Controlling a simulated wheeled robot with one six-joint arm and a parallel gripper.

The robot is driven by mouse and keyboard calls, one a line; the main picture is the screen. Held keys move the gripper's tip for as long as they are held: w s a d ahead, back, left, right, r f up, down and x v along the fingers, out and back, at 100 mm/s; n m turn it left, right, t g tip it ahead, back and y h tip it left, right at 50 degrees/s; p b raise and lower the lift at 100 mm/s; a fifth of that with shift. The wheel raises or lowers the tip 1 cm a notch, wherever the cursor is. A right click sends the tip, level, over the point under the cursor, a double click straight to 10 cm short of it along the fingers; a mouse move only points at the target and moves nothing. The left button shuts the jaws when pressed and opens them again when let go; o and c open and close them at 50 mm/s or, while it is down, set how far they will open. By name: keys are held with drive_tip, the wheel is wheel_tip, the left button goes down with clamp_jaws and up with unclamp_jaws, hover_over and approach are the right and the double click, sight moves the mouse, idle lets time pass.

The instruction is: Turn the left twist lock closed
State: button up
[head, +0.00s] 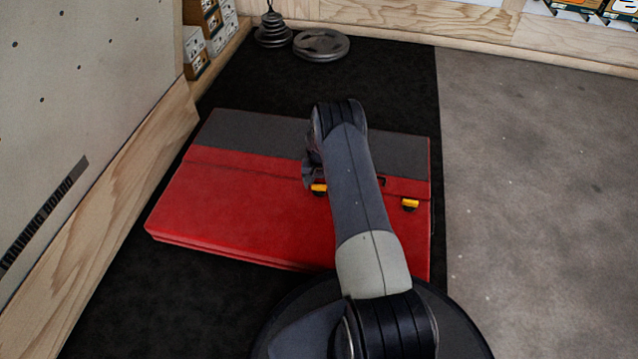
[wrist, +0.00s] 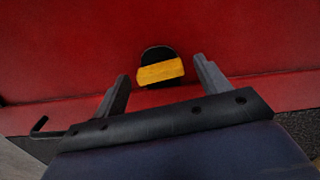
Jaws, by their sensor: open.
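The left twist lock (head: 319,188) is a yellow bar-shaped knob on the red pad (head: 240,205), partly hidden beside my arm in the head view. In the wrist view the lock (wrist: 160,73) shows as a yellow bar on a rounded black base, its bar slightly tilted across the picture. My gripper (wrist: 161,68) is open, with one finger on each side of the lock and visible gaps between. In the head view my gripper (head: 311,174) is mostly hidden behind my arm. Whether the fingers are level with the knob I cannot tell.
A second yellow lock (head: 410,204) sits to the right on the pad. A dark handle (head: 382,181) shows between the locks. The pad has a grey section (head: 245,132) at the back. Weight plates (head: 321,44) lie behind; a wooden wall is left. Grey floor at right is clear.

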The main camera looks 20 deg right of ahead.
drive_tip(key=shift+c, duration=0.3)
drive_tip(key=c, duration=0.9)
drive_tip(key=shift+m, duration=0.9)
drive_tip(key=o, duration=1)
drive_tip(key=shift+c, duration=0.2)
wheel_tip(320, 180, up, 11)
drive_tip(key=p, duration=0.4)
drive_tip(key=shift+p, duration=0.3)
